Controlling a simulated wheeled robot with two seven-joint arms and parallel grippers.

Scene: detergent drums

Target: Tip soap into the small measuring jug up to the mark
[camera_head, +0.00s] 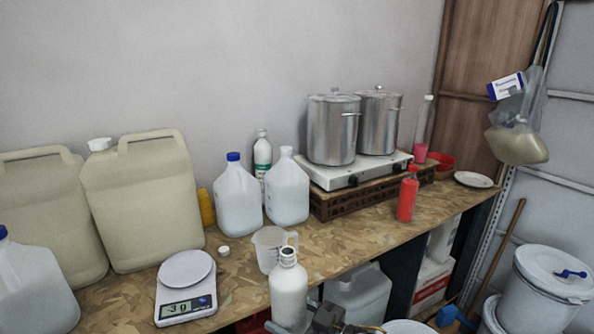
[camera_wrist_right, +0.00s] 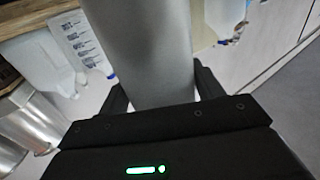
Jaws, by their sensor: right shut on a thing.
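A white bottle (camera_head: 288,292) with an open, uncapped neck is upright at the front edge of the bench. My right gripper (camera_head: 310,320) is shut on it, low on its right side. In the right wrist view the bottle's smooth pale body (camera_wrist_right: 150,50) stands between the two fingers. The small measuring jug (camera_head: 268,252), clear with a handle, stands on the bench just behind the bottle. The bottle hides part of it. I cannot make out its mark or any soap inside. My left gripper is not in view.
A white cap (camera_head: 223,251) lies left of the jug. A scale (camera_head: 186,302) with a round pan stands front left. Large jerrycans (camera_head: 145,205), jugs (camera_head: 238,200) and a stove (camera_head: 345,172) with two steel pots line the back. A red bottle (camera_head: 407,199) stands right.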

